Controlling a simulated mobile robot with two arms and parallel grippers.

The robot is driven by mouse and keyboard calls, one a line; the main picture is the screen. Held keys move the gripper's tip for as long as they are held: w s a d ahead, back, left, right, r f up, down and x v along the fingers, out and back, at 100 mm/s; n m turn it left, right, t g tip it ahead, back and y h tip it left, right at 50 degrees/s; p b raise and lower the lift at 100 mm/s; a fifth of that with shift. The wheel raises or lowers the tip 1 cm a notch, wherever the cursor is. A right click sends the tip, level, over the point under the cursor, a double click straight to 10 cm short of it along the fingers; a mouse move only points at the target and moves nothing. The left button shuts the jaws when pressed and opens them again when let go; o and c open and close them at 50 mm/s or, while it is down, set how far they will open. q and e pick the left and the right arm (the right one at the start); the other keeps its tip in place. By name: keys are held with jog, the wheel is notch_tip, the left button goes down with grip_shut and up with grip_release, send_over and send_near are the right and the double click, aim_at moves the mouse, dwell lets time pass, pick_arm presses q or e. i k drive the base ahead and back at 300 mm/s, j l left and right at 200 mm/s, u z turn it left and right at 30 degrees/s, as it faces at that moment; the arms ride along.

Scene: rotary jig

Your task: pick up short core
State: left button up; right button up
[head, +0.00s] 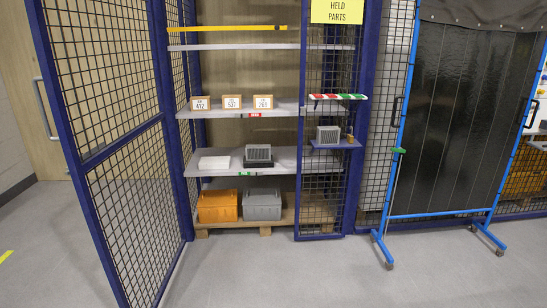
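Two grey finned blocks that look like cores are in the head view. One core (258,153) sits in a black holder (258,164) on the middle shelf of the open cage. The other core (328,133) stands on a small ledge (336,145) at the front of the mesh panel on the right. I cannot tell from their size which is the short core. Neither of my grippers is in view.
The blue mesh door (108,150) stands open on the left. Boxes labelled with numbers (232,102) sit on the shelf above. An orange bin (217,205) and a grey bin (262,204) are below. A blue-framed screen (455,110) stands right. The floor (270,275) in front is clear.

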aim_at(328, 134)
jog(key=i+z, duration=0.15)
jog(key=i, duration=0.45)
jog(key=i+z, duration=0.15)
jog(key=i, duration=0.4)
jog(key=i+j+z, duration=0.15)
jog(key=i, duration=0.45)
jog(key=i+j+z, duration=0.2)
jog(key=i, duration=0.35)
